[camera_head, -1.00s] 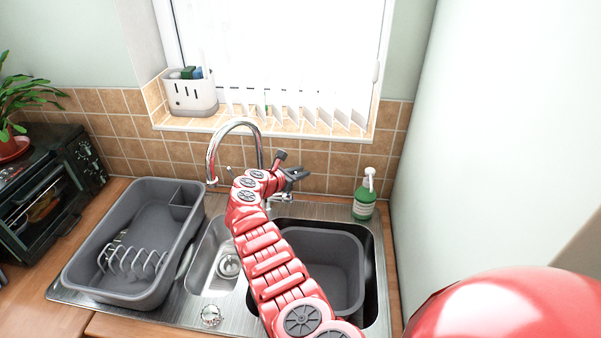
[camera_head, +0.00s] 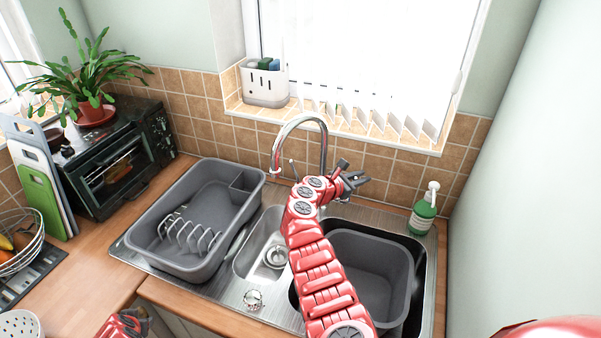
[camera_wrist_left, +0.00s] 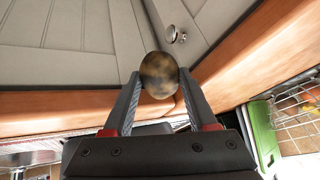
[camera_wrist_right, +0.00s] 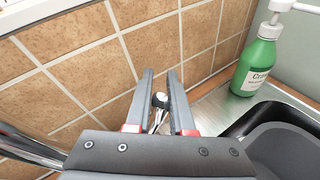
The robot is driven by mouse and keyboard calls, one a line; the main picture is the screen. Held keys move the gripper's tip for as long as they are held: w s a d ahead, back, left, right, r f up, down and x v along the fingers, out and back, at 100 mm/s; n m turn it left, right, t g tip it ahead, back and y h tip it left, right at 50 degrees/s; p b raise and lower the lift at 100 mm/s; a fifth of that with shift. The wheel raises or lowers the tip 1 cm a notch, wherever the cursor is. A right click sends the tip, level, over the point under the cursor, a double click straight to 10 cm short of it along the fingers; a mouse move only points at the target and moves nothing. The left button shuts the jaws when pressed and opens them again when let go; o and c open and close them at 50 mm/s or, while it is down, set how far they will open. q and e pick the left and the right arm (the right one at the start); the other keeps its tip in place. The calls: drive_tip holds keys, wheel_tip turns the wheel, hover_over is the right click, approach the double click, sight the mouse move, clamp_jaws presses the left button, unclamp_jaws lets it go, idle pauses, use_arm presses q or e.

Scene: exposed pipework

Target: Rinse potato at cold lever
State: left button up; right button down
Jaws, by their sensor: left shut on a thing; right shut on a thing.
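The potato (camera_wrist_left: 160,75), brown with dark patches, shows in the left wrist view. My left gripper (camera_wrist_left: 160,82) is shut on it, one finger on each side, beside pale cupboard fronts below the wooden worktop edge. In the head view the potato is hidden. My right gripper (camera_head: 355,182) is at the base of the curved chrome tap (camera_head: 302,118). In the right wrist view it is shut on a chrome tap lever (camera_wrist_right: 160,100) with a dark-ended knob. Whether this lever is the cold one cannot be told. No water stream is visible.
A grey basin (camera_head: 375,265) sits in the right sink bowl; the small bowl (camera_head: 262,255) is empty. A grey dish rack (camera_head: 190,262) stands left. A green soap bottle (camera_head: 422,212) is at the back right. A toaster oven (camera_head: 115,165) and plant (camera_head: 75,75) are left.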

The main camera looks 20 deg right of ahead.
use_arm(q)
drive_tip(key=shift+f+b, duration=0.45)
drive_tip(key=shift+f, duration=0.25)
drive_tip(key=shift+f+b, duration=0.25)
drive_tip(key=shift+b, duration=0.05)
use_arm(e)
drive_tip(key=shift+s+a+t+h, duration=0.4)
drive_tip(key=shift+s+h, duration=0.1)
drive_tip(key=c, duration=0.8)
unclamp_jaws()
drive_tip(key=shift+a, duration=0.1)
